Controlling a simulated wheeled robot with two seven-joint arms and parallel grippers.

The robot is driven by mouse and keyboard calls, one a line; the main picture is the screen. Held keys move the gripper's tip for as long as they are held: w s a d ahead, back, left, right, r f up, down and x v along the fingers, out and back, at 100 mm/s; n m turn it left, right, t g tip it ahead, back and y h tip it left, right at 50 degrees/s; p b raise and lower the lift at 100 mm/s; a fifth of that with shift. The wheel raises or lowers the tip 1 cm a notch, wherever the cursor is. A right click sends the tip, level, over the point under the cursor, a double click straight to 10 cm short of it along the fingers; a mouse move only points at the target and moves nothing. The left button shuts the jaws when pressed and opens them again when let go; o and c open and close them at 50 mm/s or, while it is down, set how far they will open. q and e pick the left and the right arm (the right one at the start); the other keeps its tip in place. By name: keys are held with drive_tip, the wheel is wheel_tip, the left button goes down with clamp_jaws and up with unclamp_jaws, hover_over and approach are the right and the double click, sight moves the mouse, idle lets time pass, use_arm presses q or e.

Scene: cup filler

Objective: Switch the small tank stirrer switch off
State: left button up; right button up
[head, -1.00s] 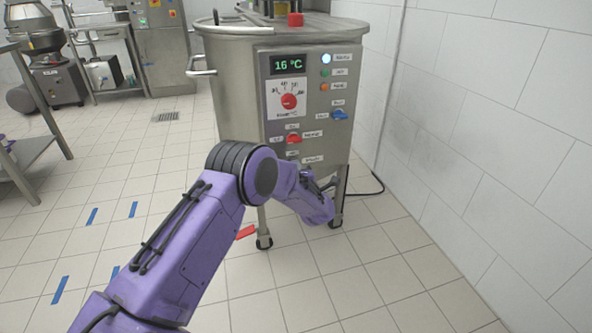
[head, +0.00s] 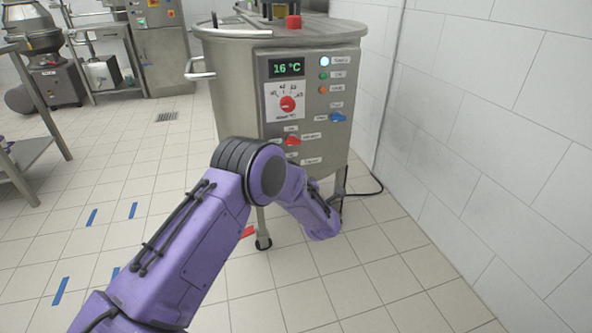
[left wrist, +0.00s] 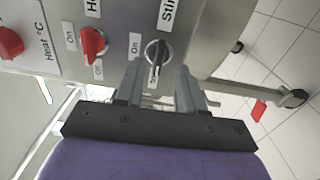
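The small tank (head: 225,90) stands in front of me with a control panel on its front. In the left wrist view, the black stirrer switch (left wrist: 156,53) sits beside a label beginning "Stir" (left wrist: 170,14), with an "On" label (left wrist: 135,45) to its left. I cannot tell its setting for sure. My left gripper (left wrist: 158,78) is open, its fingers on either side of the switch's lower part in the picture; contact cannot be told. In the head view my purple left arm hides the stirrer switch and most of the gripper. My right gripper is not in view.
Near the stirrer switch are a red heating switch (left wrist: 92,43) and a red temperature dial (head: 288,103). A blue switch (head: 338,117) and indicator lights are on the panel's right. A tiled wall (head: 490,130) stands close on the right.

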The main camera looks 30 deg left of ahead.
use_arm(q)
drive_tip(key=v, duration=0.6)
drive_tip(key=shift+p, duration=0.45)
drive_tip(key=shift+d, duration=0.1)
drive_tip(key=s+d+f+m+g+h, duration=0.3)
drive_tip(key=s+f+m+h, duration=0.5)
drive_tip(key=s+f+m, duration=0.9)
drive_tip(key=s+f+m+g+h, duration=0.1)
drive_tip(key=s+f+m+g, duration=0.15)
drive_tip(key=s, duration=0.85)
drive_tip(key=s+f+m+g+h, duration=0.1)
drive_tip(key=s+f+m+g, duration=0.2)
drive_tip(key=s, duration=0.9)
wheel_tip(320, 180, up, 25)
drive_tip(key=n+p, duration=0.1)
drive_tip(key=p, duration=2.5)
drive_tip(key=shift+s+d, duration=0.25)
drive_tip(key=shift+d, duration=0.05)
